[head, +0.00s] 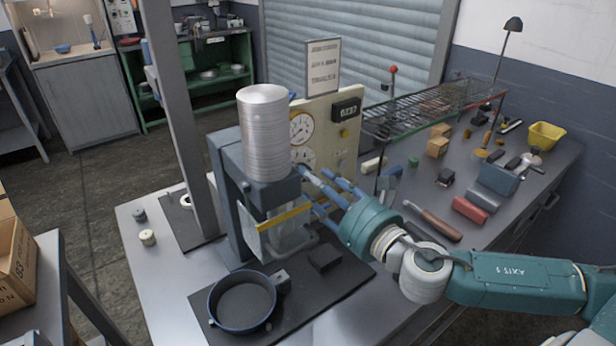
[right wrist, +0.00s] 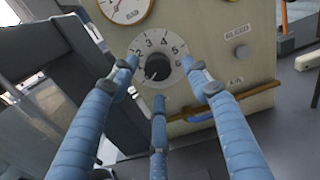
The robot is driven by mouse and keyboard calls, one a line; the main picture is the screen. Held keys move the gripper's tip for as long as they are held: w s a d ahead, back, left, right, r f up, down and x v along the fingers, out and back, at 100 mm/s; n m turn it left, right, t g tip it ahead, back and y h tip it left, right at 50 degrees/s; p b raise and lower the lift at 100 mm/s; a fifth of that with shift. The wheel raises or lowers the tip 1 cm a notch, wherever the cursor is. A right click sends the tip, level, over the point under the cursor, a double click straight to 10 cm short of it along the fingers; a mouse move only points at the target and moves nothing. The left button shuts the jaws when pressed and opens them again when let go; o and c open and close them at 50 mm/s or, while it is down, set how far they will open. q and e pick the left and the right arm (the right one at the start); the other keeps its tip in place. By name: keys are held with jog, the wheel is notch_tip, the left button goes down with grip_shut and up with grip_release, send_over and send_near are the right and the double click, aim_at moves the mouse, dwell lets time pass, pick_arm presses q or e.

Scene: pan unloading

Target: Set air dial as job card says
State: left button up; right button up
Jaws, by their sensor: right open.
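The air dial (right wrist: 157,68) is a white round scale with black numbers and a dark knob in its middle, on a cream panel (right wrist: 210,55). I cannot tell surely which number its knob points to. In the head view the dial (head: 303,158) is partly hidden. My right gripper (head: 318,185) has its blue fingers spread in front of the panel. In the right wrist view the gripper (right wrist: 163,85) is open, its fingertips around the dial's outer edge, holding nothing; contact is unclear. A white job card (head: 323,66) stands above the panel; its print is too small to read surely.
A gauge (right wrist: 125,8) sits above the dial. The grey press (head: 230,180) with a tall silver cylinder (head: 263,130) stands left of the panel. A round dark pan (head: 242,302) lies in front. A wire rack (head: 430,108) and several tools crowd the bench at right.

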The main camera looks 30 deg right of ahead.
pick_arm(q)
jog(key=shift+s+r+p, duration=0.2)
jog(key=shift+s+r, duration=0.05)
jog(key=shift+s, duration=0.2)
jog(key=shift+s+r+p, duration=0.2)
jog(key=shift+s, duration=0.25)
pick_arm(e)
jog(key=shift+w+a, duration=0.15)
jog(key=shift+w, duration=0.6)
jog(key=shift+w+a, duration=0.15)
jog(key=shift+w, duration=0.6)
pick_arm(q)
jog(key=shift+w, duration=0.2)
pick_arm(e)
jog(key=c, duration=1.1)
